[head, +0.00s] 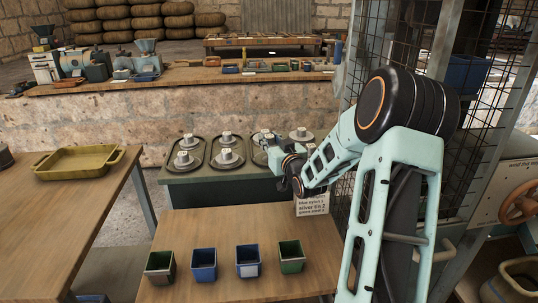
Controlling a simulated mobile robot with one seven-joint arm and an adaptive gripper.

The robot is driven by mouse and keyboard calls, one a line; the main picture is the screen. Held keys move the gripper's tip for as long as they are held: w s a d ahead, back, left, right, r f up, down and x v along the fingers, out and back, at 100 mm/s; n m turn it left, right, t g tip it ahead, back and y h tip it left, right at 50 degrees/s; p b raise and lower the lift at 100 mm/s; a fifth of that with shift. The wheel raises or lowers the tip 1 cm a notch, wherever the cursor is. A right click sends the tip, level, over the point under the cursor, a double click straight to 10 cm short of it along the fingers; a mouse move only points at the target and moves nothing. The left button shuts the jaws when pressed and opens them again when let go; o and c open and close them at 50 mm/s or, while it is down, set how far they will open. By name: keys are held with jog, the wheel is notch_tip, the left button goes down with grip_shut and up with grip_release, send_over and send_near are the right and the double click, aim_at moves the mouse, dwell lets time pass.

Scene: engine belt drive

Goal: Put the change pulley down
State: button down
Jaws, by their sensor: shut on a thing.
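A dark green bench (215,193) stands in the middle with grey oval trays on top. Several pale grey stepped pulleys (226,157) sit upright on the trays. My gripper (274,152) is over the right part of this bench, at the end of my pale green arm. It is shut on the change pulley, but its fingers and most of what they hold are small and partly hidden by my wrist. I cannot tell whether the held pulley touches the tray below.
A wooden table in front holds a row of small bins, including a blue bin (204,265) and a green bin (291,257). A written card (311,206) stands near my wrist. A yellow tray (78,162) lies on the left table. A wire mesh cage (372,45) is close on the right.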

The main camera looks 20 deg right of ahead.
jog(key=shift+f+b, duration=0.55)
jog(key=shift+f, duration=1.5)
jog(key=shift+f, duration=0.1)
jog(key=c, duration=1.6)
grip_release()
jog(key=shift+r, duration=0.2)
jog(key=s, duration=0.4)
jog(key=s+p, duration=0.1)
jog(key=s, duration=0.7)
jog(key=shift+a+r+p, duration=0.2)
jog(key=shift+a+p, duration=0.15)
jog(key=shift+p, duration=0.05)
